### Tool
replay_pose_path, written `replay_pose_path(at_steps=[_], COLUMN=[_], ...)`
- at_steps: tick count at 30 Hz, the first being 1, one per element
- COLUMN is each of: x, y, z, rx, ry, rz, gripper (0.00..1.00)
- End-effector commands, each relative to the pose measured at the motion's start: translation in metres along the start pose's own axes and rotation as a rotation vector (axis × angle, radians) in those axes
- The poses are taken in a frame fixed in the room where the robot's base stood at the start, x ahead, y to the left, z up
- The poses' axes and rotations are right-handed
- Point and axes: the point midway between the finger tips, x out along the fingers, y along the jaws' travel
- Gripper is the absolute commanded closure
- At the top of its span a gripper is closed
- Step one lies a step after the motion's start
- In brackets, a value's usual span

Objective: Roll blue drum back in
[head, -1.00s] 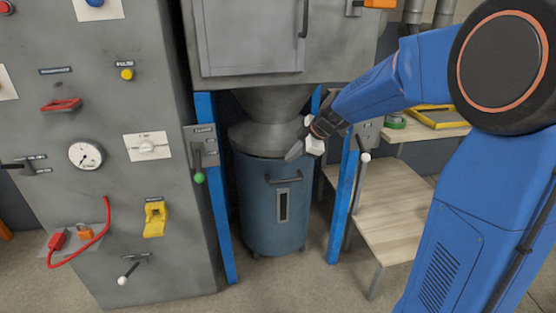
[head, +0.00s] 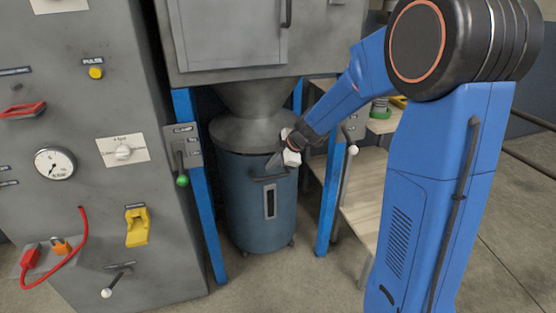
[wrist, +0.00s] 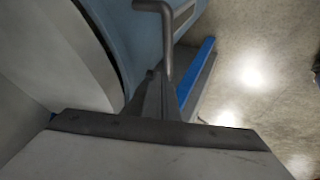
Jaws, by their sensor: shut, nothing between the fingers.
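The blue drum (head: 236,215) stands upright on the floor beneath the grey conical lid and hopper (head: 245,130), between two blue posts. Its front carries a dark handle (head: 270,179) and a slot-like window (head: 270,203). My gripper (head: 274,163) is shut and empty, at the drum's upper front by the handle. In the wrist view the shut fingers (wrist: 155,97) point toward the bent grey handle bar (wrist: 168,40), with the drum's blue wall (wrist: 132,35) beside it. I cannot tell whether the fingertips touch the handle.
The left post (head: 205,205) holds a lever with a green knob (head: 182,181). The right post (head: 330,200) stands near a white-knobbed lever (head: 352,150). A grey control cabinet (head: 85,190) is at left, a wooden bench (head: 365,195) at right. Floor in front is clear.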

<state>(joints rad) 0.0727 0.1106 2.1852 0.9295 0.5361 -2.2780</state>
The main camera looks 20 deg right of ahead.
Motion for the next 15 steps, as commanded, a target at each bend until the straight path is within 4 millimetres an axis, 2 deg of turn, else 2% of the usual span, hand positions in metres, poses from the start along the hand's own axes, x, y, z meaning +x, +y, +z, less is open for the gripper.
replay_pose_path(at_steps=[6,15], x=[0.014,0.019], y=[0.025,0.036], z=[0.000,0.000], rx=[0.000,0.000], ry=[0.000,0.000], rz=[0.000,0.001], gripper=[1.00,1.00])
